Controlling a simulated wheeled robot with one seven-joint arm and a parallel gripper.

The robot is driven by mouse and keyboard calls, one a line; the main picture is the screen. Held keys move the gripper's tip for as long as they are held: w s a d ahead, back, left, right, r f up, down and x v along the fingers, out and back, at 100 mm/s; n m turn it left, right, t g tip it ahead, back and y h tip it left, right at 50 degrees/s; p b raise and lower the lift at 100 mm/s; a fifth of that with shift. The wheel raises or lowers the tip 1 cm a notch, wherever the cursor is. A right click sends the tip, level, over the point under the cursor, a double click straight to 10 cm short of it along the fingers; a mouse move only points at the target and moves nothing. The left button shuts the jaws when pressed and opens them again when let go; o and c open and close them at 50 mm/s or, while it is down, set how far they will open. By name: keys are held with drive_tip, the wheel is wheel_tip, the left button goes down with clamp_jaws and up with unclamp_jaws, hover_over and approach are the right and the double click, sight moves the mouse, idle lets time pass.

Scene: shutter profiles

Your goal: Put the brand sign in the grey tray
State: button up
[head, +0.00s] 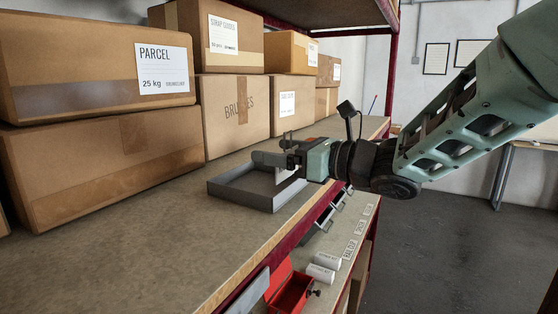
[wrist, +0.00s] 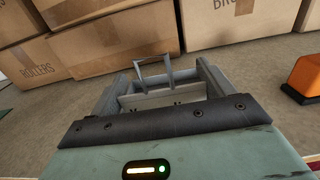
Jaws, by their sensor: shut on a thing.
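My gripper (head: 292,160) reaches in from the right over the grey tray (head: 240,196), which lies on the shelf board near its front edge. The gripper is shut on a pale flat piece, which I take to be the brand sign (head: 288,174). In the wrist view the sign (wrist: 162,97) is a pale strip with dark marks, partly hidden by the dark gripper body. I cannot tell whether the sign touches the tray floor. The fingertips are partly hidden.
Cardboard boxes (head: 238,112) line the back of the shelf, one marked PARCEL (head: 95,65) at left. An orange object (wrist: 303,76) stands right of the tray in the wrist view. A red open box (head: 292,292) and white rolls sit on a lower level. The shelf front left is clear.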

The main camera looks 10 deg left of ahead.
wheel_tip(320, 180, down, 2)
drive_tip(key=shift+f+p, duration=0.2)
drive_tip(key=shift+p, duration=0.25)
drive_tip(key=shift+f, duration=0.25)
drive_tip(key=shift+f, duration=0.15)
drive_tip(key=o, duration=0.9)
drive_tip(key=shift+r, duration=0.2)
drive_tip(key=b+v, duration=0.6)
drive_tip(key=v, duration=0.6)
drive_tip(key=shift+f, duration=0.1)
